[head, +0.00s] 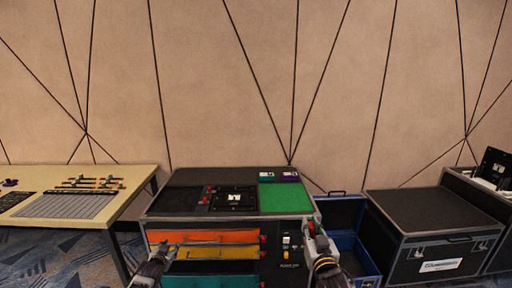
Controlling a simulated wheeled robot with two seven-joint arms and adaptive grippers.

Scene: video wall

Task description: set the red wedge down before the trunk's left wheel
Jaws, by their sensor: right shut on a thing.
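My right gripper (312,232) is at the right front edge of the central console, its fingers pointing away from me. It is shut on a small red thing (311,226), likely the red wedge, of which only a little shows. My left gripper (166,250) is low at the console's left front, in front of the orange drawer; its finger gap is unclear. A black case with a white label (428,252) stands at the right and may be the trunk. No wheel of it shows; its lower part is cut off by the picture's bottom edge.
The central console (180,208) has a green mat (285,198) and a black device (233,199) on top. An open blue-lined box (345,243) stands between console and case. A pale table (130,176) with a keyboard-like panel is at left. Carpet (50,252) shows below it.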

